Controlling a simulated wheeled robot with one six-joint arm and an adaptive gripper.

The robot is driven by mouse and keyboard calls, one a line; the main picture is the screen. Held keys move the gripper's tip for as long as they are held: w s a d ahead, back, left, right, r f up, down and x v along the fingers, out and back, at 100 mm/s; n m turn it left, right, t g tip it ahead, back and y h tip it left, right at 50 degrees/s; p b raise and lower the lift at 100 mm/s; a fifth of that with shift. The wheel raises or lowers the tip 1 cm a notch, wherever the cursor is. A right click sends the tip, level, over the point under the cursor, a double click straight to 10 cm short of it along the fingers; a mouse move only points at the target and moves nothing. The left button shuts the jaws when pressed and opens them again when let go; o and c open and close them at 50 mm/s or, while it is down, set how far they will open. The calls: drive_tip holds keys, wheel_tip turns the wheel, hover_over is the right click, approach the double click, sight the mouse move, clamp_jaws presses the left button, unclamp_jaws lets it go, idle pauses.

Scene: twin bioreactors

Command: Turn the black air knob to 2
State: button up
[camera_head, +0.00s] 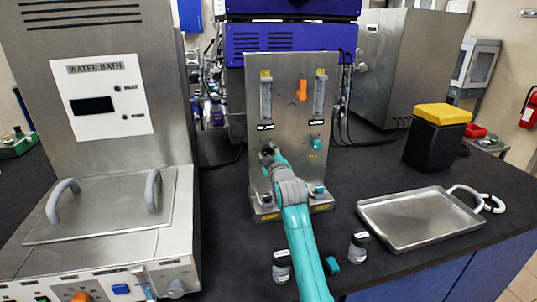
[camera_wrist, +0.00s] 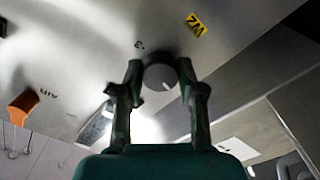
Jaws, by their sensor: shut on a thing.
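The black knob (camera_wrist: 158,74) sits on a steel panel in the wrist view, with a short white mark on its lower right edge as seen there. A small "3" is printed on the panel beside it. My gripper (camera_wrist: 160,86) has one finger on each side of the knob and is shut on it. In the head view my gripper (camera_head: 268,156) is at the left part of the upright steel panel (camera_head: 290,115), and it mostly hides the knob there. Other numbers of the knob's scale are not readable.
An orange knob (camera_head: 302,90) and a teal knob (camera_head: 316,145) are on the same panel. The water bath (camera_head: 105,225) stands at left. A steel tray (camera_head: 415,218), a black box with yellow lid (camera_head: 435,140) and small bottles (camera_head: 281,266) are on the dark bench.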

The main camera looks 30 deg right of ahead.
drive_tip(key=m, duration=0.5)
drive_tip(key=shift+m, duration=0.3)
drive_tip(key=m, duration=1.5)
drive_tip(key=shift+m, duration=0.3)
drive_tip(key=o, duration=1.1)
drive_tip(key=shift+o, duration=0.2)
